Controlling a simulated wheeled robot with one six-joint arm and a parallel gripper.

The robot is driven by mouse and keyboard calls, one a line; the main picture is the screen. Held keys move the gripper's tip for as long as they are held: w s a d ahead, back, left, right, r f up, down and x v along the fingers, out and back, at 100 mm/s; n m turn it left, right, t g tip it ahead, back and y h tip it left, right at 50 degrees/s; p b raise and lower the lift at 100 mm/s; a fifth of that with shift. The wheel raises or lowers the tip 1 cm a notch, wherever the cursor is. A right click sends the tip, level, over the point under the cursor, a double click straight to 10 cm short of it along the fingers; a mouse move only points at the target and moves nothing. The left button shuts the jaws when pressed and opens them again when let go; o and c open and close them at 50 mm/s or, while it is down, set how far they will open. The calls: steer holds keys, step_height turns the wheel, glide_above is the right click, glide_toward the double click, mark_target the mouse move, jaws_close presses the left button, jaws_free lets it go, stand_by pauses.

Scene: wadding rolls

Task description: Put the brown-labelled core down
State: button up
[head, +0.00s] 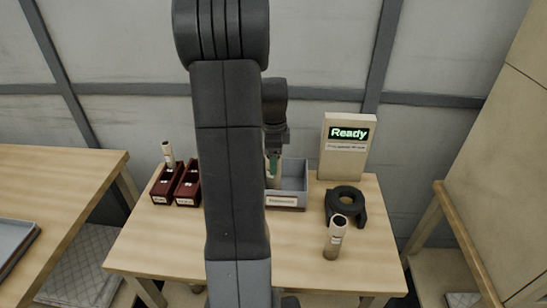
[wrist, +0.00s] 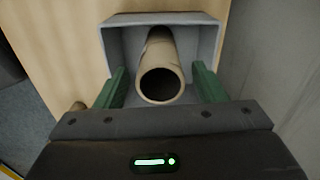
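A cardboard core (wrist: 160,55) is in the grey tray (wrist: 207,45) in the wrist view, its open end toward the camera. No label colour shows on it. My gripper (wrist: 160,86) has its green fingers on either side of this core, with a narrow gap at each side, so it is open around it. In the head view my gripper (head: 273,166) is low over the grey tray (head: 293,180), and my arm hides much of it. Whether the core touches the tray floor is hard to tell.
At the right are a black ring-shaped holder (head: 345,200), another core (head: 335,240) upright on the table and a panel reading "Ready" (head: 348,150). The front right tabletop is clear.

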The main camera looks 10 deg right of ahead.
steer(key=shift+r, duration=0.1)
step_height(320, 180, up, 12)
steer(key=shift+r, duration=0.25)
stand_by(0.5)
step_height(320, 180, down, 12)
steer(key=shift+w+r, duration=0.1)
steer(key=shift+r, duration=0.7)
